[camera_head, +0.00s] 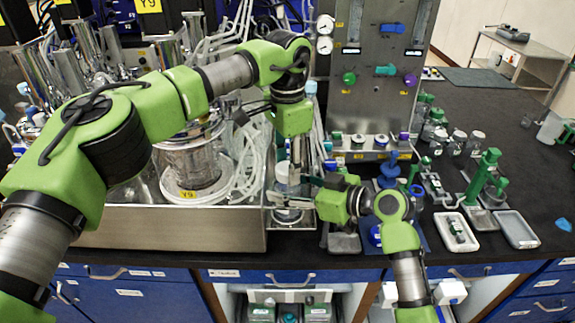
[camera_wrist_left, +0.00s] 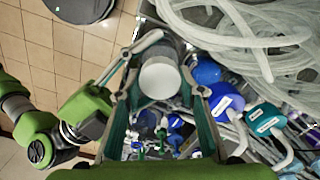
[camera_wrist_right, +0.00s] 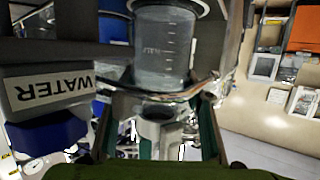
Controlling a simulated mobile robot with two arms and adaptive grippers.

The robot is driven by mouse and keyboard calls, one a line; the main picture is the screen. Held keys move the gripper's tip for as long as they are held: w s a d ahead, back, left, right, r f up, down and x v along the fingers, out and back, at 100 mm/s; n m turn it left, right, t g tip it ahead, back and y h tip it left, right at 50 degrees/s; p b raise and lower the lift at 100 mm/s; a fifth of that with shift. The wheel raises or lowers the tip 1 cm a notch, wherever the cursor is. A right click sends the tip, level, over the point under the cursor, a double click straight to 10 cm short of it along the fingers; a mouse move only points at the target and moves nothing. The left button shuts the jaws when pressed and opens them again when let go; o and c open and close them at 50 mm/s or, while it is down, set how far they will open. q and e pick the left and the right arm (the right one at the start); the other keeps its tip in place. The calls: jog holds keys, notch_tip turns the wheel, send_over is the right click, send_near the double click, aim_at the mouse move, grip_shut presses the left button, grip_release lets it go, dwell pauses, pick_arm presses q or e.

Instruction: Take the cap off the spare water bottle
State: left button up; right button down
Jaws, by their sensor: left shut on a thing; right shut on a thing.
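The spare water bottle (camera_wrist_right: 163,45) shows in the right wrist view as a clear, graduated vessel. In the head view it is mostly hidden between my grippers. Its round white cap (camera_wrist_left: 160,78) is between the fingers of my left gripper (camera_wrist_left: 162,92), which comes down from above and is shut on it. My right gripper (camera_head: 303,194) reaches in from the right, lower down, and is shut on the bottle. I cannot tell whether the cap is seated or clear of the neck. My left gripper also shows in the head view (camera_head: 296,168).
A steel tray (camera_head: 170,240) with a glass vessel and tubing stands at left. A steel panel (camera_head: 375,80) with gauges rises behind. A WATER label (camera_wrist_right: 50,88) is close beside my right gripper. Small trays (camera_head: 515,229) sit at right; the far right bench is mostly clear.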

pick_arm(q)
jog(key=o, duration=1.2)
jog(key=shift+o, duration=0.2)
